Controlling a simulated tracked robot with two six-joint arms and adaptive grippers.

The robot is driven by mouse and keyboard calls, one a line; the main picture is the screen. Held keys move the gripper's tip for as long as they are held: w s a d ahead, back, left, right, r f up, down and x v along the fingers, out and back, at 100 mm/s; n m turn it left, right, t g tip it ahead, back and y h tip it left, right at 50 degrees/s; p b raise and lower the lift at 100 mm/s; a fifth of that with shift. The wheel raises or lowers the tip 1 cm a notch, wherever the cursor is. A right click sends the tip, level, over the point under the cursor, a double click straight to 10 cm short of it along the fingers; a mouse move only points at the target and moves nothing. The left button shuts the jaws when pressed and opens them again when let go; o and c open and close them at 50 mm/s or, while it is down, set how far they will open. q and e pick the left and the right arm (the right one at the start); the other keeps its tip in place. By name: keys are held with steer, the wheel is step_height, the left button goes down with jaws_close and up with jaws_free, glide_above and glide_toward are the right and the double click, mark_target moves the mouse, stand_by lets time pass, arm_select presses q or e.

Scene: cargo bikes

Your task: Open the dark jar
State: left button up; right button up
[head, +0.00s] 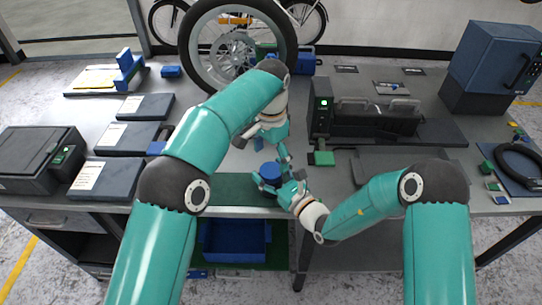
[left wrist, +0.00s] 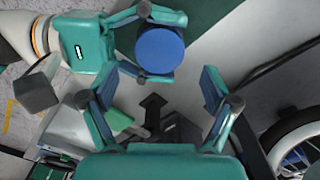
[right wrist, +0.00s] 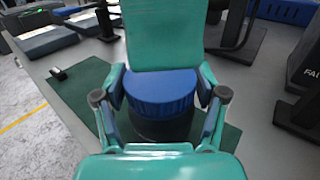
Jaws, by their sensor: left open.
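The dark jar (right wrist: 160,128) has a wide blue lid, which shows in the head view (head: 271,169) and from above in the left wrist view (left wrist: 160,50). The lid is on the jar. My right gripper (head: 276,178) has its fingers on both sides of the jar's dark body, below the lid, and looks shut on it. My left gripper (head: 271,149) is open and empty, behind and above the jar and apart from the lid. Its body (right wrist: 165,35) hides part of the right wrist view. I cannot tell whether the jar touches the bench.
A green mat (head: 232,188) lies at the bench's front edge, with a blue bin (head: 236,241) below. A bicycle wheel (head: 238,45) stands behind. A black machine (head: 365,118) is right of the jar, and dark flat boxes (head: 127,138) lie left.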

steer(key=shift+o, duration=0.8)
